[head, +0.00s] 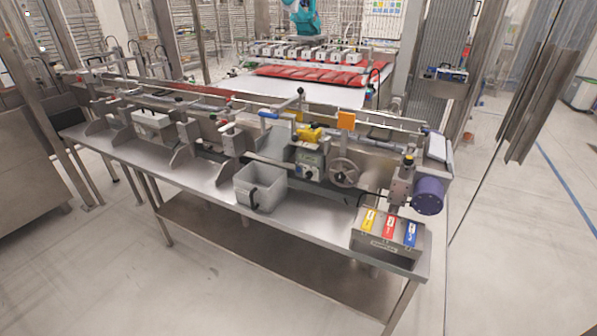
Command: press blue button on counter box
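The counter box (386,246) is a grey metal box at the front right corner of the steel counter. Its sloped top carries a yellow label strip (369,220), a red one (389,227) and a blue one (411,234), side by side from left to right. The blue button itself is too small to tell apart from the blue strip at the right end. Neither of my grippers is in the head view.
The steel counter (215,181) runs from far left to front right. The floor (500,280) right of the counter is clear.

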